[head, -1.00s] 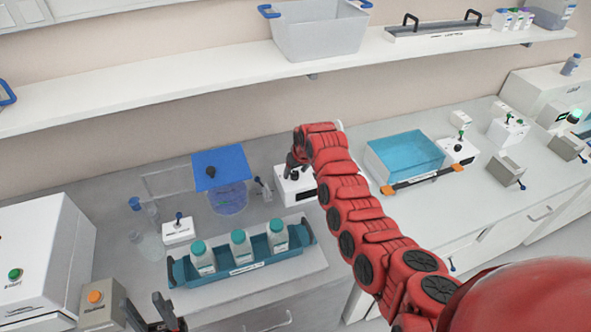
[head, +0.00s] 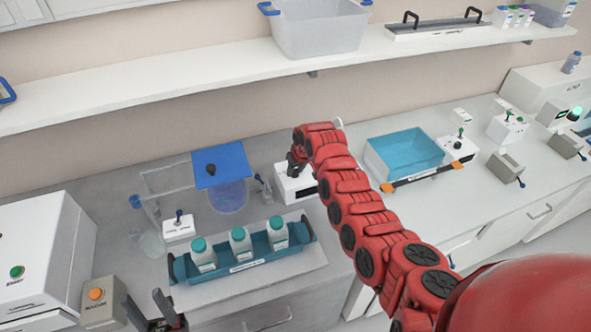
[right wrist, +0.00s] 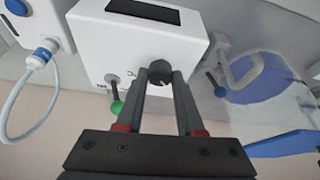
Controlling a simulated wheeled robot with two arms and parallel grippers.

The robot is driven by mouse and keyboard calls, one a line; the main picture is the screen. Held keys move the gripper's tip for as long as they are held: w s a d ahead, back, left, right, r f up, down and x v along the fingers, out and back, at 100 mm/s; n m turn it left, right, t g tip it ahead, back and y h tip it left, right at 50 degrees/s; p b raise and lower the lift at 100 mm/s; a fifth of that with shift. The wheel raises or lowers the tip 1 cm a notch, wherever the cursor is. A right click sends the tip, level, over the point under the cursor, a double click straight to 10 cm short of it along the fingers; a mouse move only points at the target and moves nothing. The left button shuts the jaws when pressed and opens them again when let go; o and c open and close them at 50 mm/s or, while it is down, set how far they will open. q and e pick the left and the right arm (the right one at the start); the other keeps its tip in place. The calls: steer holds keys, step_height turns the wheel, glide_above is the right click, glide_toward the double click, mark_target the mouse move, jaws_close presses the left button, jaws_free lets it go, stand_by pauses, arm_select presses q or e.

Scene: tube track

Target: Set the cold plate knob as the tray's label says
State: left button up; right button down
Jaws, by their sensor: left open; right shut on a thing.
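A white box (head: 295,186) stands at the back of the bench, left of my red right arm. In the right wrist view the same box (right wrist: 135,45) shows a dark display, a black knob (right wrist: 160,71) and a green-tipped lever (right wrist: 116,105). My right gripper (right wrist: 160,76) is shut on the black knob; the knob's setting is not readable. The tray (head: 180,270) is teal, holds 3 bottles with teal caps, and sits on a pale slab (head: 300,275). Its front label (head: 247,266) is too small to read. My left gripper (head: 150,308) is open and empty at the bottom left.
A blue-lidded clear vessel (head: 228,197) stands left of the white box. A small switch box (head: 179,229) is behind the tray. A blue water bath (head: 405,155) is right of my arm. A shelf (head: 180,95) runs above. A button box (head: 101,300) stands at lower left.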

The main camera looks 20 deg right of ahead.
steer(key=shift+f+m+b, duration=0.15)
steer(key=shift+m+b, duration=0.35)
steer(key=shift+b, duration=0.3)
steer(key=m+h+b, duration=0.1)
steer(key=m+b, duration=0.2)
steer(key=b, duration=0.2)
steer(key=m+h+b, duration=0.1)
steer(key=m+b, duration=0.2)
steer(key=b, duration=0.2)
steer(key=shift+w+a+h, duration=0.1)
steer(key=shift+a+h, duration=0.1)
steer(key=shift+h, duration=0.2)
steer(key=shift+m+g+b, duration=0.3)
steer(key=shift+m+b, duration=0.3)
steer(key=shift+b, duration=0.25)
steer(key=shift+r+m+h+b, duration=0.25)
steer(key=shift+m+h+b, duration=0.05)
steer(key=shift+b, duration=0.05)
steer(key=c, duration=0.5)
jaws_free()
steer(key=shift+c, duration=0.2)
